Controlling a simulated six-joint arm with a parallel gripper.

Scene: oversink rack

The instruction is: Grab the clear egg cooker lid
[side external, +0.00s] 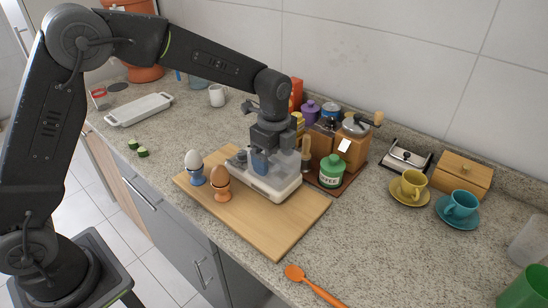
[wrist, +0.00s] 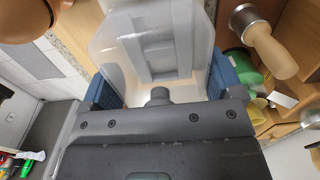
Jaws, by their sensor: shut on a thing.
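The clear egg cooker lid (wrist: 155,38) fills the upper middle of the wrist view, see-through and greyish. My gripper (wrist: 160,92) has a blue fingertip on either side of it and is shut on it. In the side view my gripper (side external: 262,163) points down over the white egg cooker base (side external: 270,187), and the lid (side external: 285,162) shows faintly around the fingers. The base stands on a wooden board. I cannot tell whether the lid touches the base.
Two eggs in cups, one white (side external: 194,165) and one brown (side external: 221,182), stand left of the cooker on the board (side external: 270,235). A green jar (side external: 331,170) and a wooden grinder (side external: 352,145) stand close at right. An orange spoon (side external: 312,286) lies in front.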

